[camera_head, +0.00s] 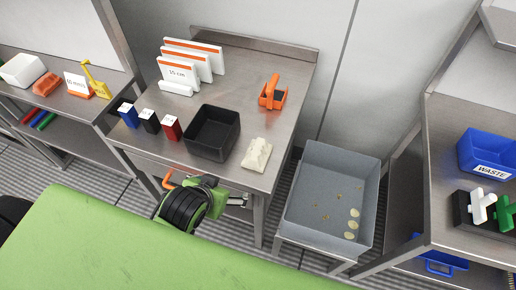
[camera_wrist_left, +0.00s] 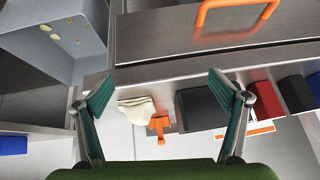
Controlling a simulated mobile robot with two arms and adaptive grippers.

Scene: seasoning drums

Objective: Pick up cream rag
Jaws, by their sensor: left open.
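The cream rag (camera_head: 256,154) lies folded in a lumpy heap at the front right corner of the steel table (camera_head: 240,98). In the left wrist view the cream rag (camera_wrist_left: 138,110) shows between the two fingers but beyond them, not touched. My left gripper (camera_wrist_left: 160,84) is open and empty, with its teal-padded fingers spread wide. In the head view my left arm is in front of the table, below the tabletop, and the fingers are not clear there. My right gripper is in neither view.
A black bin (camera_head: 212,133) stands just left of the rag; an orange tool (camera_head: 272,93) is behind it. A grey tub (camera_head: 333,200) stands right of the table. Red, black and blue boxes line the table's left. An orange drawer handle (camera_wrist_left: 240,8) is close to the gripper.

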